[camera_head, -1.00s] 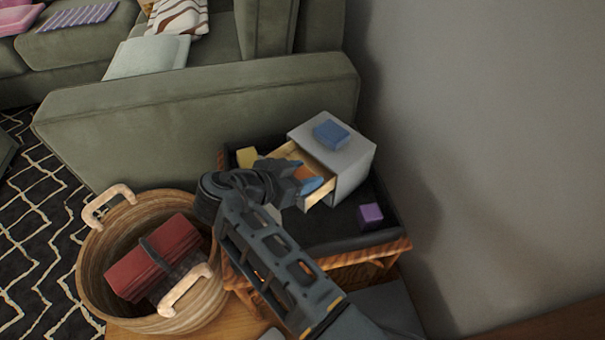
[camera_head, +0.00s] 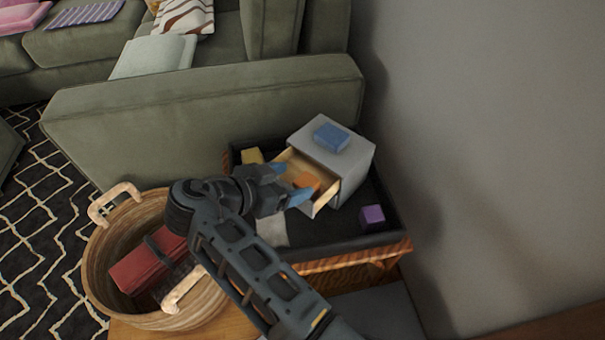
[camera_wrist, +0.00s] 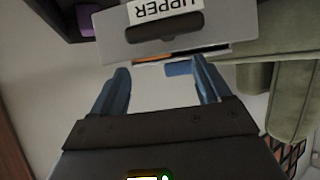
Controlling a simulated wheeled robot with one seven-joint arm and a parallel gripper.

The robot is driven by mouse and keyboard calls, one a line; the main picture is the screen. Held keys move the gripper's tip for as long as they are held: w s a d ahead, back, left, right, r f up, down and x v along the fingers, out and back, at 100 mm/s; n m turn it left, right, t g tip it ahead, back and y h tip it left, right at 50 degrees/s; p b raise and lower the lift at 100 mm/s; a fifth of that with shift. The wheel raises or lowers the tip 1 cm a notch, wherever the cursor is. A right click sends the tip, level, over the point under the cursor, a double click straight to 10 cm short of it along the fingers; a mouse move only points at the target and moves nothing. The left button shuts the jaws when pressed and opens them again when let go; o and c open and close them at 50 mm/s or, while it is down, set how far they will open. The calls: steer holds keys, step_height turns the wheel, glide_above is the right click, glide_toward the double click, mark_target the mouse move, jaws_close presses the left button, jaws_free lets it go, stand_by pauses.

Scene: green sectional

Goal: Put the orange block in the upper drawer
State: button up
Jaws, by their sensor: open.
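The orange block (camera_head: 306,181) lies inside the pulled-out drawer (camera_head: 323,204) of a small grey drawer box (camera_head: 352,171). In the wrist view the drawer front (camera_wrist: 190,35) carries an upside-down "UPPER" label and a dark handle (camera_wrist: 165,34). A thin orange strip shows past the front's edge there. My gripper (camera_head: 286,182) is open and empty, just left of the drawer front in the head view. Its blue fingers stand well apart in the wrist view (camera_wrist: 162,85), pointing at the drawer front. Whether they touch it I cannot tell.
A blue block (camera_head: 331,137) sits on top of the drawer box. The dark tray (camera_head: 345,240) under it also holds a purple block (camera_head: 372,217) and a yellow block (camera_head: 251,156). A wicker basket (camera_head: 100,250) stands left, the wall (camera_head: 480,150) right, the sofa (camera_head: 200,120) behind.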

steer(key=v, duration=0.6)
